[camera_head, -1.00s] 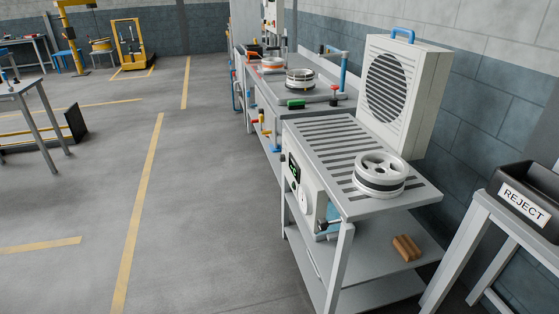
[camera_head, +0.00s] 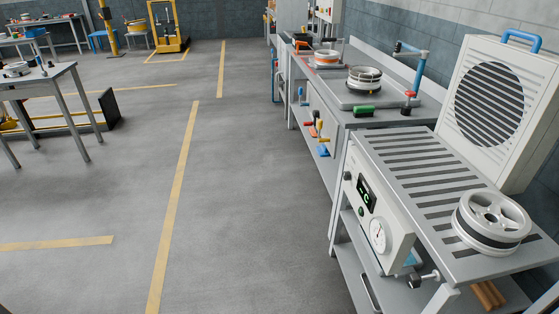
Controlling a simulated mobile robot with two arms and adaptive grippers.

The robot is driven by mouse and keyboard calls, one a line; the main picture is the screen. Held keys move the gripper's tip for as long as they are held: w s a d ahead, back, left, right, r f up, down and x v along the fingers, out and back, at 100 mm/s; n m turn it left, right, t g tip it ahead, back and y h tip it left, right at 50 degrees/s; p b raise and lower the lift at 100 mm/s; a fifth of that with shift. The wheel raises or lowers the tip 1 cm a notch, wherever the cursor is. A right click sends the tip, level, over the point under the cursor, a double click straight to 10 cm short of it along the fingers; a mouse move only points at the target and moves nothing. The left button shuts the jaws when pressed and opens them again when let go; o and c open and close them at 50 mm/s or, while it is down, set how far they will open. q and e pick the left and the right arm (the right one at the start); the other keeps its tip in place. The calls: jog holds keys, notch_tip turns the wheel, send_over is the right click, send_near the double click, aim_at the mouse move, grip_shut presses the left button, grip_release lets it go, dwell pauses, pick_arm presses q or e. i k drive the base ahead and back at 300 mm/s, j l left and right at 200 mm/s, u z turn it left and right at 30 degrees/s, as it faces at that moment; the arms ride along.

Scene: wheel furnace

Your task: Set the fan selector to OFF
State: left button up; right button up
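A white box fan (camera_head: 490,100) with a round grille and a blue handle stands at the back of a slatted grey bench (camera_head: 420,165). The bench's front carries a white control panel (camera_head: 378,222). The panel has a dark display (camera_head: 366,193) with green marks, a round gauge (camera_head: 378,235) and a small dark green knob (camera_head: 361,211). A black knob (camera_head: 347,176) sits at the panel's far end. I cannot tell which control is the fan selector, or its setting. Neither of my grippers is in view.
A silver wheel (camera_head: 491,220) lies on the slatted bench. A black-knobbed lever (camera_head: 422,279) projects below the panel's near end. Another workbench (camera_head: 385,112) with a wheel, a green block and tools stands beyond. The floor (camera_head: 235,210) left of the benches is clear.

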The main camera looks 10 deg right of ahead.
aim_at(348, 176)
jog(key=i+j+u, duration=0.1)
jog(key=i+u, duration=0.25)
jog(key=i, duration=0.95)
jog(key=i+j+z, duration=0.1)
jog(key=i+z, duration=0.35)
jog(key=i+j+z, duration=0.3)
jog(key=i+z, duration=0.2)
